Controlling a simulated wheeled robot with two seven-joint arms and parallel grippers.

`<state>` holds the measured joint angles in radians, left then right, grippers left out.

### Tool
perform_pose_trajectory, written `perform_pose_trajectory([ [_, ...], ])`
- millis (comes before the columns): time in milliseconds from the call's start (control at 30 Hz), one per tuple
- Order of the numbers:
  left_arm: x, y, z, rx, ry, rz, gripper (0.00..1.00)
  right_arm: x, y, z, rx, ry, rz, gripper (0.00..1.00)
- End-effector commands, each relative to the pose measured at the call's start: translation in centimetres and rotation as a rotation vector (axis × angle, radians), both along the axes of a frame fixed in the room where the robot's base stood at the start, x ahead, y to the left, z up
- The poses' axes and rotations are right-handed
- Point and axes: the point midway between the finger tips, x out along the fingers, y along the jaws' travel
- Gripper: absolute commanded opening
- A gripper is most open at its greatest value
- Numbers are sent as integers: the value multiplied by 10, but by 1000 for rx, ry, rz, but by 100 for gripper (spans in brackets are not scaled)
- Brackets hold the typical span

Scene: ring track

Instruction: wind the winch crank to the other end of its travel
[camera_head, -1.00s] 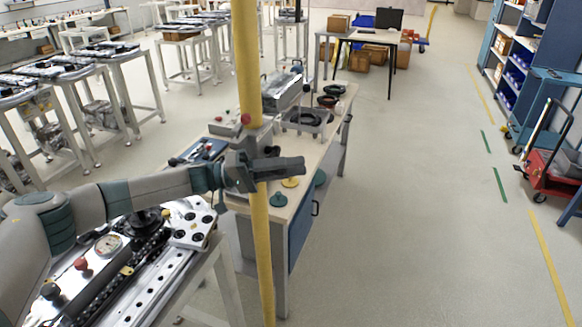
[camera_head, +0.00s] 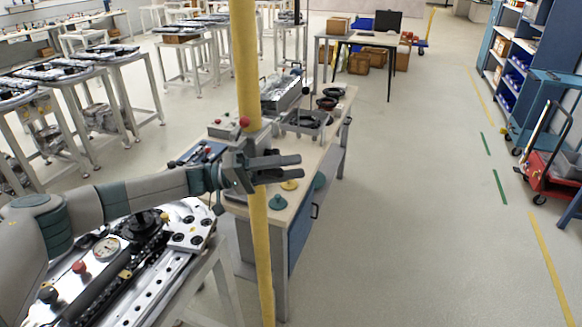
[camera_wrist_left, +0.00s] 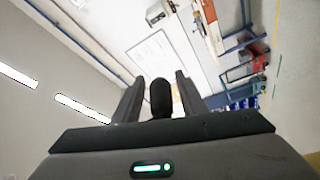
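My left gripper (camera_head: 300,166) is in the middle of the head view, fingers pointing right, beside the yellow post. Its two fingers stand apart. In the left wrist view (camera_wrist_left: 158,85) a dark rounded grip (camera_wrist_left: 160,98) stands between the spread fingers, with a gap on each side; whether it is the winch crank's handle I cannot tell. I cannot make out the winch or its crank arm clearly in the head view. My right gripper is not in view.
A machine bed (camera_head: 150,270) with a gauge lies below my left forearm.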

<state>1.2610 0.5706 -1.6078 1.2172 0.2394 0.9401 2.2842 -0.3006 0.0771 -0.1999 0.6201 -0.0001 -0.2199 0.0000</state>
Motion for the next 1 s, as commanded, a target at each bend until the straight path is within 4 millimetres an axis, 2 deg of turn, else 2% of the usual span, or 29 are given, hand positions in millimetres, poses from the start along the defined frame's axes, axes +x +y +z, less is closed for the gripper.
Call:
perform_pose_trajectory([
  [267, -1, 32, -9, 1, -1, 3, 38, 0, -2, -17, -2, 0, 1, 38],
  [800, -4, 137, -24, 0, -1, 4, 38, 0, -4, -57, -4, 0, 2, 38],
  [1000, -5, 160, -25, -1, -3, 3, 38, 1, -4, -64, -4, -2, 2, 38],
])
